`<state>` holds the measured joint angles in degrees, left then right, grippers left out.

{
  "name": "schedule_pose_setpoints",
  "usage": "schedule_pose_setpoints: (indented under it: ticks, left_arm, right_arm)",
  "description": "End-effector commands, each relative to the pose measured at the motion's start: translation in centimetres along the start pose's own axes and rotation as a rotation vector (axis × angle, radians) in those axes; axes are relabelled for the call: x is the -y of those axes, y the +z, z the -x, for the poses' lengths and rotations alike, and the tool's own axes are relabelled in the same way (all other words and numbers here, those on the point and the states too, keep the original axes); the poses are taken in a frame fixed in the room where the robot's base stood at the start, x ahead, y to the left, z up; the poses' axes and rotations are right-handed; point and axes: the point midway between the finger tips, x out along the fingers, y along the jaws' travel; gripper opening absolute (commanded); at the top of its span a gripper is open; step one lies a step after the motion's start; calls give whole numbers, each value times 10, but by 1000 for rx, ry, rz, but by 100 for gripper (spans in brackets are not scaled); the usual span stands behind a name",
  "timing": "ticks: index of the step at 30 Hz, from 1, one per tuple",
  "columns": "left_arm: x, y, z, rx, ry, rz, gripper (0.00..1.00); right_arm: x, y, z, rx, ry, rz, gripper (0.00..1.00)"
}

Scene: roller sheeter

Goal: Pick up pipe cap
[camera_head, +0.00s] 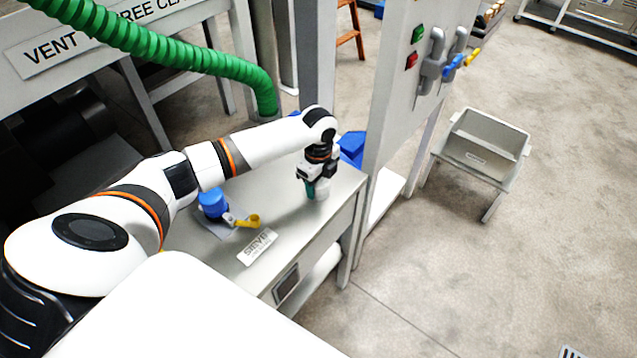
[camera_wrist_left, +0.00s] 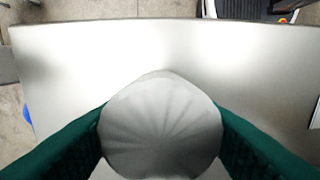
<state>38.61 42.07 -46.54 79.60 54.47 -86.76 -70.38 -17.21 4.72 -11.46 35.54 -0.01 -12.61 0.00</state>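The pipe cap (camera_wrist_left: 160,128) is a pale grey, rounded piece with faint radial ridges. In the left wrist view it fills the space between the two green fingers of my left gripper (camera_wrist_left: 161,135), which meet its sides. In the head view my left gripper (camera_head: 314,189) points down over the right end of the metal table (camera_head: 287,213). The pale cap (camera_head: 322,191) shows beside its green finger, at or just above the tabletop; I cannot tell whether they touch. My right gripper is not in view.
A blue valve (camera_head: 213,204) with a yellow handle (camera_head: 249,221) and a label plate (camera_head: 257,247) are on the table left of the gripper. A tall grey panel (camera_head: 398,80) stands close on the right. A green hose (camera_head: 170,47) hangs behind. A metal bin (camera_head: 482,150) stands farther right.

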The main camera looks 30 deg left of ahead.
Motion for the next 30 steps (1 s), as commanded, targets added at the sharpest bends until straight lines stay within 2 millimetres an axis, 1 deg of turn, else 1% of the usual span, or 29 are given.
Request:
schedule_pose_setpoints:
  ticks: [1,3,8,11,14,21,24,27,30]
  left_arm:
    - [0,0,0,0,0,0,35]
    - [0,0,0,0,0,0,25]
    - [0,0,1,0,1,0,25]
    - [-1,0,6,1,3,0,25]
    - [-1,0,19,0,4,1,25]
    - [-1,-1,68,-1,4,1,25]
    - [-1,0,84,1,4,0,25]
    - [-1,0,95,0,2,0,25]
    - [-1,0,100,1,1,1,25]
  right_arm:
    - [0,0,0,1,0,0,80]
    - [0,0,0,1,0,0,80]
    - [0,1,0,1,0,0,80]
    - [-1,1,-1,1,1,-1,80]
    - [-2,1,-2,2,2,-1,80]
    - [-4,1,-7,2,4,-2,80]
    - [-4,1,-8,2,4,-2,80]
    - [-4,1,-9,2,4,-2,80]
    - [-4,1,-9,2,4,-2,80]
